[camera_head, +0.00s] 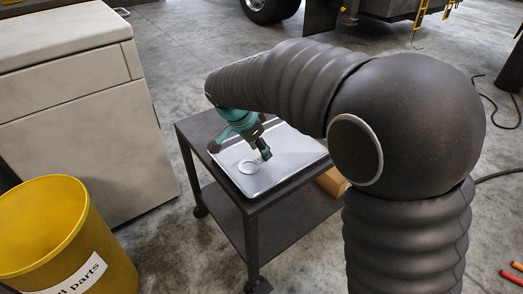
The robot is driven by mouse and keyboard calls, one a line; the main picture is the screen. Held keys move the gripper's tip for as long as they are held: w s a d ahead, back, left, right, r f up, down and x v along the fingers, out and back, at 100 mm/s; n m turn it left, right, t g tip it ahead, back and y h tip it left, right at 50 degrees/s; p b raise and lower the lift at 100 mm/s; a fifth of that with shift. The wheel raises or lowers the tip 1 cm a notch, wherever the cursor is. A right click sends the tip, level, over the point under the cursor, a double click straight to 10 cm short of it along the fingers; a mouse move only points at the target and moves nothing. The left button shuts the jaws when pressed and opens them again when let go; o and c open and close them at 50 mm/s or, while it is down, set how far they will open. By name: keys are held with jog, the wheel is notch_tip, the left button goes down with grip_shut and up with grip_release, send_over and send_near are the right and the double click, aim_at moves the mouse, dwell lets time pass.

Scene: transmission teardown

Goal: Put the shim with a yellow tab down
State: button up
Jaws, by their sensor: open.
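My gripper (264,153) is open above a light grey tray (284,168) on a dark cart. A small pale ring (248,166), which looks like a shim, lies flat on the tray just left of my fingertips. I cannot make out a yellow tab on it at this size. The ring appears apart from my fingers. My arm hides part of the tray's back and right side.
The dark cart (232,205) has a lower shelf with a brown box (332,181). A yellow parts bin (62,240) stands at the lower left, near a white cabinet (75,115). Cables (497,115) lie on the floor at the right.

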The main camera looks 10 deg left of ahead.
jog(key=v, duration=1)
jog(key=shift+p, duration=0.3)
jog(key=shift+d+r, duration=0.1)
jog(key=s+d+r+n+y, duration=0.1)
jog(key=s+d+r+n, duration=0.1)
jog(key=d, duration=0.7)
jog(key=s+d+r+n+y, duration=0.1)
jog(key=s+d, duration=0.2)
jog(key=d, duration=0.6)
jog(key=s+d+f+n+t, duration=0.1)
jog(key=s+d+f+n, duration=0.1)
jog(key=s+d, duration=0.5)
jog(key=s+d+f+n+t+y, duration=0.1)
jog(key=s+d+f+n, duration=0.2)
jog(key=s+d, duration=0.4)
jog(key=shift+s, duration=0.1)
